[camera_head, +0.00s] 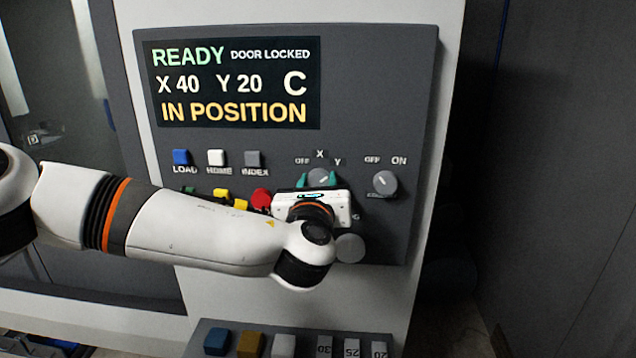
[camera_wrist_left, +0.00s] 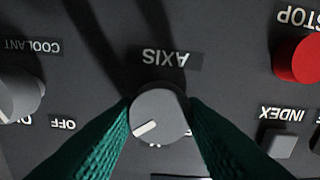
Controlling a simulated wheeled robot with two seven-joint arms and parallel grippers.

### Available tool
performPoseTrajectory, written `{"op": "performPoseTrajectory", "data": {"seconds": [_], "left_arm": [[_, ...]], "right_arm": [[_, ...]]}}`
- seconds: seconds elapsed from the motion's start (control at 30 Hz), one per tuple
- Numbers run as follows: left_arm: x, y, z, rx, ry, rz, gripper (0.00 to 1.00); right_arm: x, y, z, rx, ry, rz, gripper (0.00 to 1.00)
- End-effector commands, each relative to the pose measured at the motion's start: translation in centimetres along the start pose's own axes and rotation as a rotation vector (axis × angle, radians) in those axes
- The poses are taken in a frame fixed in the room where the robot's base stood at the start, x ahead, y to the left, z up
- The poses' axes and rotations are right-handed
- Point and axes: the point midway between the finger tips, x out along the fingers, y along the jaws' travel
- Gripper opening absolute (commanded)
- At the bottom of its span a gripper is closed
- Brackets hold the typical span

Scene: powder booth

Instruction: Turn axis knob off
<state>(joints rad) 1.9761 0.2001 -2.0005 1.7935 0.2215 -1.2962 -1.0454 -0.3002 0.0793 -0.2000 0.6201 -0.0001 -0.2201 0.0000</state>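The axis knob (camera_head: 319,177) is a round grey dial on the control panel, below the marks OFF, X and Y. In the left wrist view, which shows the panel upside down, the knob (camera_wrist_left: 158,114) sits under the word AXIS. Its white pointer line is turned toward the lower left there, which is toward Y in the head view. My left gripper (camera_head: 318,180) has its green fingers at the two sides of the knob, and they appear to touch it. The gripper body hides the panel below the knob. My right gripper is not in view.
The coolant knob (camera_head: 385,183), marked OFF and ON, is right of the axis knob. A red stop button (camera_head: 261,198) is close by on the left. LOAD, HOME and INDEX buttons (camera_head: 252,159) lie further left. The display (camera_head: 235,83) reads READY, DOOR LOCKED, IN POSITION.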

Motion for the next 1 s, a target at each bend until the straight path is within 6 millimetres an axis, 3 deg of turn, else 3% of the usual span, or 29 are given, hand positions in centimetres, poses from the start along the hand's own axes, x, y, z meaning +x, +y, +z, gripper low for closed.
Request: {"op": "performPoseTrajectory", "data": {"seconds": [0.1,0.47,1.0], "left_arm": [[0.0,0.0,0.0,0.0,0.0,-0.001,0.15],[0.0,-0.2,0.3,-0.067,0.0,-0.002,0.15],[0.0,-0.3,0.8,-0.515,0.0,-0.003,0.15]], "right_arm": [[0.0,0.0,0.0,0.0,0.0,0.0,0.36],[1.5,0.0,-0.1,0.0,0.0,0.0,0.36],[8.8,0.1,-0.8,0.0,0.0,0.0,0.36]]}}
